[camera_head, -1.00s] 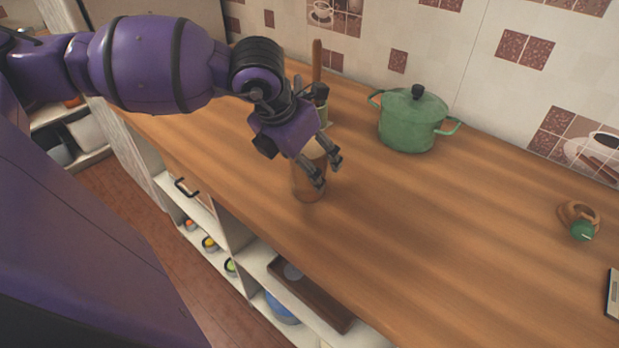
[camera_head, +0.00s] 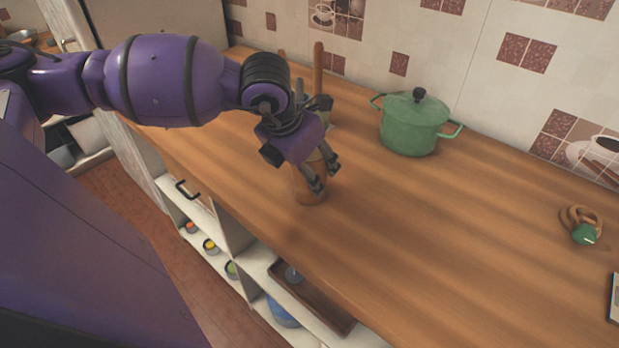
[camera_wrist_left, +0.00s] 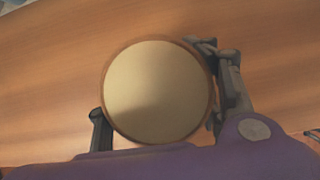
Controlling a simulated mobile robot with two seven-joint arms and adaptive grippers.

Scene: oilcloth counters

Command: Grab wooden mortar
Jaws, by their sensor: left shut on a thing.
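The wooden mortar (camera_head: 309,190) stands upright on the wooden counter near its front edge, partly hidden by my left gripper. My left gripper (camera_head: 325,178) reaches down to it from the upper left and is shut on it. In the left wrist view the mortar shows from above as a round pale opening with a brown rim (camera_wrist_left: 157,92). One finger is at its left and the other at its right (camera_wrist_left: 160,118). My right gripper is not in view.
A green lidded pot (camera_head: 412,124) stands behind and to the right. A utensil holder with a wooden handle (camera_head: 318,70) is behind the gripper. A small wooden ring item with a green part (camera_head: 583,233) lies at the far right. The counter's middle (camera_head: 440,225) is clear.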

